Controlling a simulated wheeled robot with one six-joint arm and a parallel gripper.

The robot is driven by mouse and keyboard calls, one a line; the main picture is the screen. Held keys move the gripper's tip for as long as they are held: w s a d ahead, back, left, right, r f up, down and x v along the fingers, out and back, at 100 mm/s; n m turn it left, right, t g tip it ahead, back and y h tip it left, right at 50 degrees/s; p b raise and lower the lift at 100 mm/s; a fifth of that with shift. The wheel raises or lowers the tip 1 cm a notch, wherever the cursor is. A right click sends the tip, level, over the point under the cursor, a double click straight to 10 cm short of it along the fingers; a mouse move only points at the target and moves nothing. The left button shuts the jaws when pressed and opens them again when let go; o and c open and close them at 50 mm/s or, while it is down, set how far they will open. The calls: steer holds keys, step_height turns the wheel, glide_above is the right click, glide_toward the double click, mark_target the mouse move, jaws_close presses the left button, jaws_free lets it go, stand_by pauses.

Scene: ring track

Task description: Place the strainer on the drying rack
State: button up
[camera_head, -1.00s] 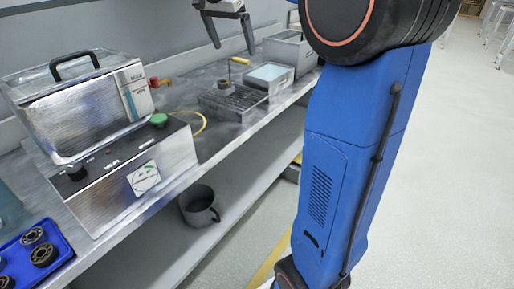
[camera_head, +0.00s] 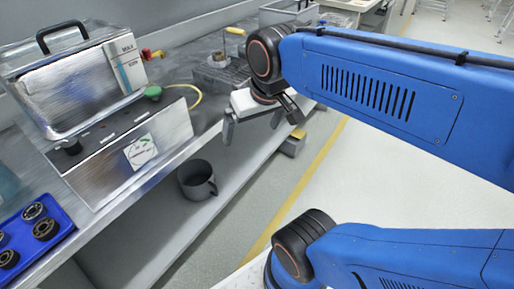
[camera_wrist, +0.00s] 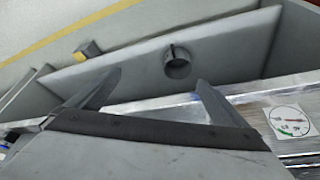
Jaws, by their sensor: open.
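My gripper (camera_head: 252,124) is open and empty, with its fingers pointing down in front of the bench edge. In the wrist view the open fingers (camera_wrist: 159,82) are over the bench front. A dark slatted rack (camera_head: 238,76), which looks like the drying rack, lies on the bench behind my gripper, partly hidden by my arm. A small round grey piece (camera_head: 218,60) sits on or against it. I cannot make out a strainer for certain. A dark grey cup-shaped vessel with a side handle (camera_head: 196,181) stands on the lower shelf, also in the wrist view (camera_wrist: 178,65).
A steel heated bath (camera_head: 85,85) with a black lid handle stands on the bench at left. A blue tray (camera_head: 62,226) with several dark rings is at front left. A yellow hose (camera_head: 195,97) lies on the bench. The floor at right is open.

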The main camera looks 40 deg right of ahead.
steer(key=shift+n, duration=0.7)
steer(key=s+f, duration=0.1)
steer(key=f, duration=0.1)
steer(key=s+a+f, duration=0.1)
steer(key=s+f, duration=0.1)
steer(key=shift+s, duration=0.15)
